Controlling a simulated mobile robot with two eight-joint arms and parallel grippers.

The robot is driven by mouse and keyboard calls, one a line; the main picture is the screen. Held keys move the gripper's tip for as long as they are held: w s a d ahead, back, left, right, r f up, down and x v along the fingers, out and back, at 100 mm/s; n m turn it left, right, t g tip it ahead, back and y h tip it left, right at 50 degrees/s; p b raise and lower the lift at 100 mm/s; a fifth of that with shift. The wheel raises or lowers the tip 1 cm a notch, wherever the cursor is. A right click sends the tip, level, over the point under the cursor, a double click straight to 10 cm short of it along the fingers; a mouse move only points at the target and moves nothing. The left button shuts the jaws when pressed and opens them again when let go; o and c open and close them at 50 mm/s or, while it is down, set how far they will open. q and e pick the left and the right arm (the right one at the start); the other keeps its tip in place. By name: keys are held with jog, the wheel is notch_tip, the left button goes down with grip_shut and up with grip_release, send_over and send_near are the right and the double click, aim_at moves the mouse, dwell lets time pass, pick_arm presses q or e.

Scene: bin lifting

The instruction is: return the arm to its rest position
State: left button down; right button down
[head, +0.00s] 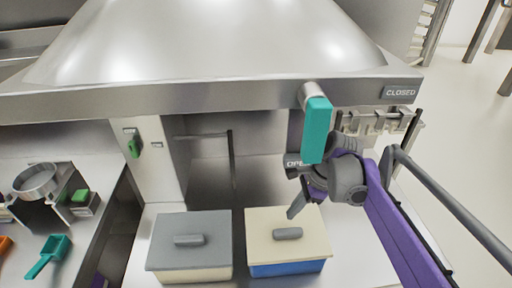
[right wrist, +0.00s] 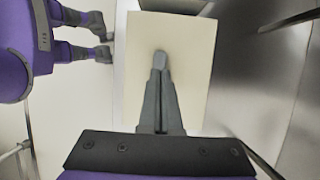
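My right gripper (head: 294,212) is above the cream lid of the right-hand bin, just behind its grey handle (head: 288,233) in the head view. In the right wrist view its two grey fingers (right wrist: 160,60) are together over the cream lid (right wrist: 190,50), with nothing visibly held between them. The fingers partly cover the lid there and may hide its handle. The right arm, purple and grey, comes in from the lower right. My left gripper does not show in the head view.
A grey-lidded bin (head: 193,225) stands left of the cream-lidded, blue bin (head: 287,268). A steel hood (head: 200,97) with a teal handle (head: 317,130) overhangs the counter, close to my right wrist. A teal scoop (head: 47,256) lies at left. Open floor shows at right.

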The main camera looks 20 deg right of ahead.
jog(key=shift+a, duration=0.1)
jog(key=shift+s+a+f+n, duration=0.15)
jog(key=shift+s+a+n, duration=0.1)
jog(key=shift+n, duration=0.15)
jog(key=s+a+f+n+h, duration=0.1)
jog(key=n, duration=0.1)
jog(key=s+a+f+n+t, duration=0.1)
jog(key=s+n, duration=0.1)
jog(key=n, duration=0.1)
jog(key=s+a+f+n+h, duration=0.1)
jog(key=s+n, duration=0.1)
jog(key=n, duration=0.1)
jog(key=shift+s+a+t+h, duration=0.15)
jog(key=shift+a+t+h, duration=0.15)
jog(key=shift+a, duration=0.1)
jog(key=s+a+f+n+t+h, duration=0.1)
jog(key=s+f+n, duration=0.4)
jog(key=n, duration=0.6)
jog(key=shift+s+a+n+t+h, duration=0.35)
jog(key=shift+a+t, duration=0.3)
jog(key=shift+t, duration=0.45)
